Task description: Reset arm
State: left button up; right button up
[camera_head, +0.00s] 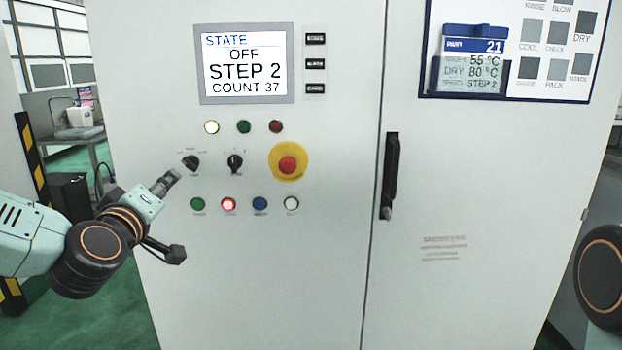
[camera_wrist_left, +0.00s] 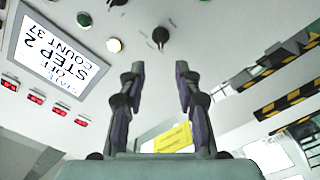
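My left gripper (camera_head: 172,218) is in front of the left part of a pale grey control cabinet (camera_head: 310,270). One finger is near the left black rotary knob (camera_head: 191,163); the other is lower, beside the cabinet's left edge. In the left wrist view, my left gripper (camera_wrist_left: 159,66) has its two fingers apart with nothing between them. A black knob (camera_wrist_left: 160,36) shows just beyond the fingertips; I cannot tell any contact. Part of my right arm shows at the right edge of the head view, but its gripper is out of view.
The cabinet carries a display (camera_head: 245,62) reading OFF, STEP 2, COUNT 37, a red emergency stop (camera_head: 287,165) on yellow, and a row of buttons with a lit red one (camera_head: 228,204). A black door handle (camera_head: 390,175) protrudes. A card holder (camera_head: 470,62) hangs upper right.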

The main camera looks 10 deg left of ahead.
pick_arm(q)
jog(key=s+d+f+m+g+h+b, duration=0.1)
jog(key=s+d+f+m+g, duration=0.2)
jog(key=f, duration=0.7)
jog(key=s+d+f+m+g+h+b, duration=0.1)
jog(key=s+d+f+m+g+h, duration=0.25)
jog(key=f, duration=0.65)
jog(key=s+d+f+g+b, duration=0.25)
jog(key=d+f, duration=0.25)
jog(key=f, duration=0.4)
jog(key=s+d+f+m+g+b, duration=0.2)
jog(key=s+f+g, duration=0.2)
jog(key=s+f, duration=0.7)
jog(key=s+d+f+m+g+b, duration=0.1)
jog(key=s+d+f+m+g, duration=0.1)
jog(key=s+f, duration=1)
jog(key=s+m+g, duration=0.1)
jog(key=s+g, duration=0.1)
jog(key=s, duration=0.2)
jog(key=shift+s+g+b, duration=0.3)
jog(key=shift+s+b, duration=0.05)
jog(key=shift+b, duration=0.05)
jog(key=shift+w+r+y, duration=0.1)
jog(key=shift+y, duration=0.15)
jog(key=shift+c, duration=0.3)
